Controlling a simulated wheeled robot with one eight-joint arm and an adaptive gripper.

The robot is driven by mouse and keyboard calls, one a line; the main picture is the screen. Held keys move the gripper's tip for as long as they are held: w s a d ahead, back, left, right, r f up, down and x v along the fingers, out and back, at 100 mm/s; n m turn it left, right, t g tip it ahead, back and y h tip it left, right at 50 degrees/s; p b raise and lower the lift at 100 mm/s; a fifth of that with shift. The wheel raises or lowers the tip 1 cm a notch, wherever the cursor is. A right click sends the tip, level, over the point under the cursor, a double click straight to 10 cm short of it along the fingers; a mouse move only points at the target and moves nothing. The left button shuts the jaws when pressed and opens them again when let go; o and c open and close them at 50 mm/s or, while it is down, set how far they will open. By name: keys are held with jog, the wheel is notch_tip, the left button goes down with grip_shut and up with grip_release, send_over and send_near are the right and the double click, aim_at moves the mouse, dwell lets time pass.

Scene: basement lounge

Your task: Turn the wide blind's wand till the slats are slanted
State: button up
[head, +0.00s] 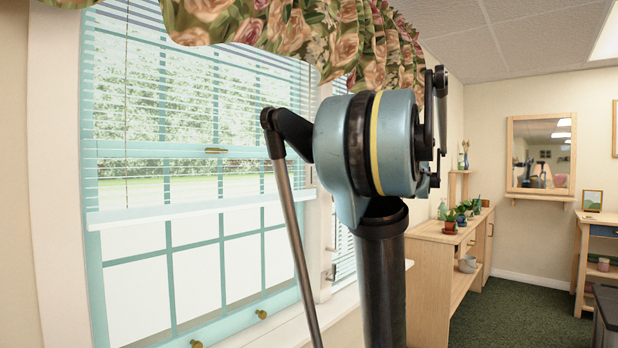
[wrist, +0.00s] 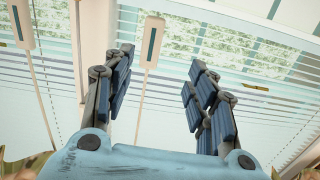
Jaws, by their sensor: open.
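The wide blind (head: 150,213) hangs over the upper part of the window in the head view. Its slats look thin and nearly edge-on, with trees showing between them. In the wrist view the blind's slats (wrist: 275,85) spread behind my gripper (wrist: 160,68). My gripper is open, its two dark-blue padded fingers apart. A pale wand-like rod with a flat, dark-slotted end (wrist: 152,42) shows between the fingers, with no visible contact. A similar rod end (wrist: 20,22) is at the upper left. My gripper is not visible in the head view.
A floral valance (head: 290,35) hangs above the window. My arm crosses the middle of the head view. A wooden cabinet (head: 448,232) with potted plants stands along the wall to the right. A mirror (head: 541,154) hangs on the far wall. Green carpet (head: 518,308) lies open between.

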jog(key=shift+t, duration=0.4)
jog(key=x, duration=0.5)
jog(key=r+x, duration=0.1)
jog(key=x, duration=0.5)
jog(key=w+d+x, duration=0.1)
jog(key=x, duration=0.5)
jog(key=shift+a+r, duration=0.15)
jog(key=shift+r, duration=0.1)
jog(key=c, duration=1.1)
